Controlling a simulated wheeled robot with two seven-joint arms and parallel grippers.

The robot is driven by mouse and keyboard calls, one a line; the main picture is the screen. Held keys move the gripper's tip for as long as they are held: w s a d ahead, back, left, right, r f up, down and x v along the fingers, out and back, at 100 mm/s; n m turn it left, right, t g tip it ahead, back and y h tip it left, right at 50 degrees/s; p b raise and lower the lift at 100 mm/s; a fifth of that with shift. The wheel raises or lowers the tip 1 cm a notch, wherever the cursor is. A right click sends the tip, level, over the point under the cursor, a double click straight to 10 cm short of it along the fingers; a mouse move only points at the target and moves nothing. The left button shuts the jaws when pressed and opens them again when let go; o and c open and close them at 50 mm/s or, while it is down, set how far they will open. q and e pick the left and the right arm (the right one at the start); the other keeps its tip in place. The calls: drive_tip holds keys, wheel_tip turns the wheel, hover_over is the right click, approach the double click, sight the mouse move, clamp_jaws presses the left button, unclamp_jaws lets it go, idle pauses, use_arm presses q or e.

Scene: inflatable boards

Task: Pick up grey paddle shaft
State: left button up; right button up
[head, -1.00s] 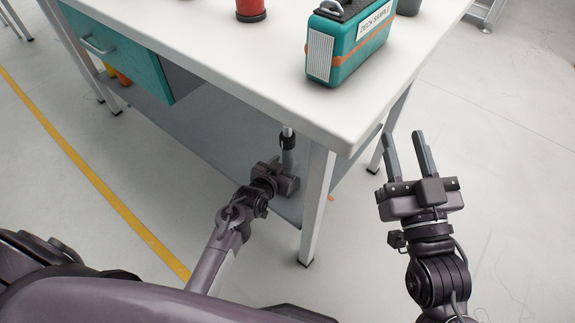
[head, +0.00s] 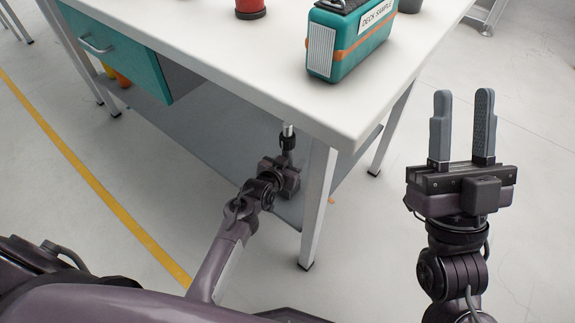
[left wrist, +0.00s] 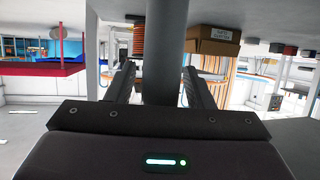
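The grey shaft stands upright in the left wrist view (left wrist: 165,45), in line with the space between my left gripper's fingers (left wrist: 160,82). A light gap shows on its left side; the right finger overlaps its right edge. Its lower part is hidden behind the gripper body. In the head view my left gripper (head: 284,172) is low under the table, by the lower shelf, with its fingers hard to see. A short silver and black upright piece (head: 288,132) shows just above it. My right gripper (head: 463,125) is open and empty, right of the table.
A teal case (head: 345,45) sits on top. The floor on the right is clear.

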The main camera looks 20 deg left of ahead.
use_arm(q)
drive_tip(key=c, duration=0.9)
drive_tip(key=shift+c, duration=0.2)
